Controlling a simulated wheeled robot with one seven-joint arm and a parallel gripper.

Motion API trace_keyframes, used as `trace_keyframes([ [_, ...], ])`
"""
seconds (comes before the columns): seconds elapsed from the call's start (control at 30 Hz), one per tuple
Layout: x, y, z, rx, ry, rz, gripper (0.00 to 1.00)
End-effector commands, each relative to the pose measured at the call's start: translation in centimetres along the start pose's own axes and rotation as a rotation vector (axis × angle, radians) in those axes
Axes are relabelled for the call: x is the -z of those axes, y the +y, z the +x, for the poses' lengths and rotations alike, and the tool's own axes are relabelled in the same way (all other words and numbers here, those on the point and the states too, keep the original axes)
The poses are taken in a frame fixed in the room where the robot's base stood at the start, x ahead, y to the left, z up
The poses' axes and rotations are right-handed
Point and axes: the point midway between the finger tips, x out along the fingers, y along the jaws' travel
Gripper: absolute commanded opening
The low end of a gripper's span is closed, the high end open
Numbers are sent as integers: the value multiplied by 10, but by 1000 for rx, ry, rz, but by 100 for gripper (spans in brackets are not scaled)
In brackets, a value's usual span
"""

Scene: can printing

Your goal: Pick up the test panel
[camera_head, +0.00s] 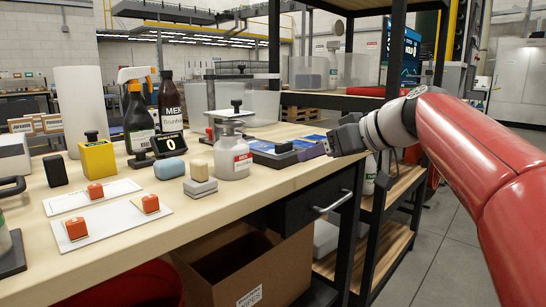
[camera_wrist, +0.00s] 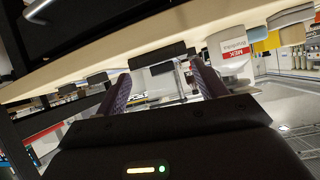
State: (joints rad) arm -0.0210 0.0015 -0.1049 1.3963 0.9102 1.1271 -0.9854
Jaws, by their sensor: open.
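Two flat white panels lie on the workbench at the left in the head view: a front panel (camera_head: 118,228) with two orange-red blocks on it, and a panel behind it (camera_head: 110,189) with one. I cannot tell which flat piece is the test panel. A blue flat piece (camera_head: 268,158) lies near the bench's right end, with a black block (camera_head: 284,148) at it. My gripper (camera_head: 322,147) is at that right end, pointing left. In the wrist view my gripper (camera_wrist: 160,82) is open, its two fingers apart, with a pale object (camera_wrist: 158,72) showing beyond the gap. Contact is unclear.
A white bottle (camera_head: 232,155) stands left of the blue piece; its red label shows in the wrist view (camera_wrist: 232,50). A spray bottle (camera_head: 138,115), a dark bottle (camera_head: 170,102) and clear bins (camera_head: 262,103) stand behind. A drawer handle (camera_head: 332,202) juts out below the bench.

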Motion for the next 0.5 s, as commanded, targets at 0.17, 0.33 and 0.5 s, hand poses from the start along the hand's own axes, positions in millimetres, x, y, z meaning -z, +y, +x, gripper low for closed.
trace_keyframes([
  [0.17, 29, 10, 13, 45, 86, -103, 71],
  [0.33, 36, 9, 27, 54, 98, -119, 71],
  [0.5, 38, 8, 43, 52, 97, -118, 71],
])
